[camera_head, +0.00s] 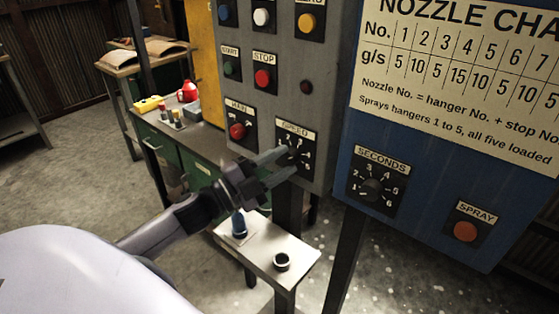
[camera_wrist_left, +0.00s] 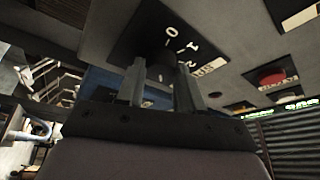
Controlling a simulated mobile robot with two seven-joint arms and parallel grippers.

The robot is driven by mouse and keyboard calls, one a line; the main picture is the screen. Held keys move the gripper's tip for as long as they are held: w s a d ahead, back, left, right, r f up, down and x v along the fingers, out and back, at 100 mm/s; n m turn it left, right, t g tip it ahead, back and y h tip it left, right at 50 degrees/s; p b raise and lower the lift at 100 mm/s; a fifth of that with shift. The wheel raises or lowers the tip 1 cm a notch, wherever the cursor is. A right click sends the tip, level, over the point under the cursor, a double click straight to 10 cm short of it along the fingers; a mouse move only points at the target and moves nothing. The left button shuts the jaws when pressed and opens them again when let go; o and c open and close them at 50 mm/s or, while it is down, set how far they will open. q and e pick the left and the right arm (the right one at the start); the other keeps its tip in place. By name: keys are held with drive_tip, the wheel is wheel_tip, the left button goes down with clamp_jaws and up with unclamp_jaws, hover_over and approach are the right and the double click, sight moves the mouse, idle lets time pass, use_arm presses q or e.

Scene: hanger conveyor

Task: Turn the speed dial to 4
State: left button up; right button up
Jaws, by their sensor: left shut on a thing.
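The speed dial (camera_head: 294,140) is a black plate with white marks under a SPEED label, low on the grey panel. My left gripper (camera_head: 287,163) reaches it from the left, and its fingers cover part of the dial. In the left wrist view the dial's black plate (camera_wrist_left: 150,30) shows white figures. My left gripper (camera_wrist_left: 160,88) has its two fingers on either side of the dark knob (camera_wrist_left: 160,62), shut on it. I cannot read where the knob points. My right gripper is not in view.
The MAIN switch (camera_head: 238,131) with a red knob is left of the dial, and the red STOP button (camera_head: 264,78) is above. A blue panel (camera_head: 420,170) with a SECONDS dial (camera_head: 372,188) and SPRAY button (camera_head: 465,231) stands right. A small white table (camera_head: 285,250) is below.

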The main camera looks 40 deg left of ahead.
use_arm(q)
drive_tip(key=shift+r+m+g, duration=0.1)
drive_tip(key=shift+m+g, duration=0.5)
drive_tip(key=shift+m, duration=1.3)
drive_tip(key=shift+a, duration=0.1)
drive_tip(key=o, duration=1)
drive_tip(key=shift+o, duration=0.2)
drive_tip(key=shift+s+a+f, duration=0.2)
drive_tip(key=shift+s, duration=0.3)
drive_tip(key=b+v, duration=0.1)
drive_tip(key=v, duration=0.5)
drive_tip(key=shift+r, duration=0.2)
